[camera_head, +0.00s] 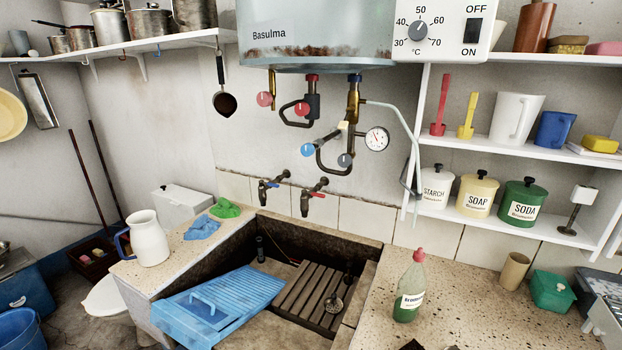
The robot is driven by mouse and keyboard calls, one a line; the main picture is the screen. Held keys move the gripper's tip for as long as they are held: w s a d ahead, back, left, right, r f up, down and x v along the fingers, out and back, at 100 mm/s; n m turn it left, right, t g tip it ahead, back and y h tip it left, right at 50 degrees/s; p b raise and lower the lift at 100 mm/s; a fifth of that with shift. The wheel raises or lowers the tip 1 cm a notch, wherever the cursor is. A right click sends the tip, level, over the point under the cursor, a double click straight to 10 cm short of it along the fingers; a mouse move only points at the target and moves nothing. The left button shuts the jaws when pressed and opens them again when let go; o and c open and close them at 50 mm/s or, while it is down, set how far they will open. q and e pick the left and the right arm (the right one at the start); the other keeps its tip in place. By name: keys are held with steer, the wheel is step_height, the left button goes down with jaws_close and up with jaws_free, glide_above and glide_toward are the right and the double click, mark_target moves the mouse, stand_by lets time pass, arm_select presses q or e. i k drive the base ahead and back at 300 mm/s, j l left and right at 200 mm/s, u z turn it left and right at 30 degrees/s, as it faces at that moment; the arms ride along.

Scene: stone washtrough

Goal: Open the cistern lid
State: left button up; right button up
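A white box-shaped cistern (182,206) stands against the back wall, behind the left end of the stone counter. Its white lid (184,194) lies flat on top and looks shut, with a small dark knob or button on it. The counter hides the lower part of the cistern. A white toilet bowl or seat (104,298) shows lower left, partly hidden by the counter. A small dark shape at the bottom edge is too cut off to identify.
A white jug (147,238), a blue cloth (202,227) and a green cloth (225,208) lie near the cistern on the counter. The stone trough (285,262) holds a blue washboard (218,305). A green bottle (410,288) stands right. Pipes and taps hang above.

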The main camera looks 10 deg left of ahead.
mark_target(189, 197)
steer(key=i+j+z, duration=0.15)
steer(key=j, duration=0.45)
steer(key=j+z, duration=0.15)
steer(key=j, duration=0.5)
steer(key=j+z, duration=0.1)
steer(key=j, duration=0.5)
steer(key=j+z, duration=0.15)
steer(key=j, duration=0.5)
steer(key=j+z, duration=0.15)
steer(key=j, duration=0.5)
steer(key=k+j+z, duration=0.15)
steer(key=j, duration=0.45)
steer(key=k+j+z, duration=0.15)
steer(key=j, duration=0.45)
steer(key=k+j+z, duration=0.1)
steer(key=j, duration=0.55)
